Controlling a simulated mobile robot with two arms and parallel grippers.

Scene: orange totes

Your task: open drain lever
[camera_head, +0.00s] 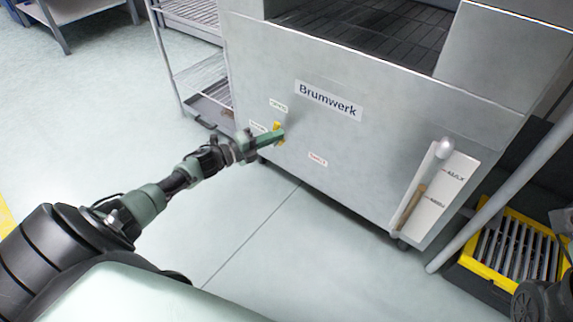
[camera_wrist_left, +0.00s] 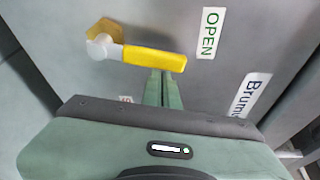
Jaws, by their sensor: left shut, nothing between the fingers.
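The drain lever has a yellow handle (camera_wrist_left: 155,59) on a pale round pivot in the left wrist view. The handle runs from the pivot to the right, sloping slightly down. A white label with green "OPEN" (camera_wrist_left: 210,32) is on the grey panel beyond its free end. In the head view the yellow lever (camera_head: 277,126) is partly hidden by my left gripper (camera_head: 277,136). My left gripper's fingers (camera_wrist_left: 163,82) are shut with nothing between them. Their tips are at the handle's lower edge in the wrist view; I cannot tell whether they touch it.
The lever is on the front of a grey tank with a "Brumwerk" sign (camera_head: 328,101). A level gauge (camera_head: 433,193) is on its right side. A wire rack (camera_head: 200,80) stands at the left. A yellow-edged crate (camera_head: 510,250) is at lower right. The floor in front is clear.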

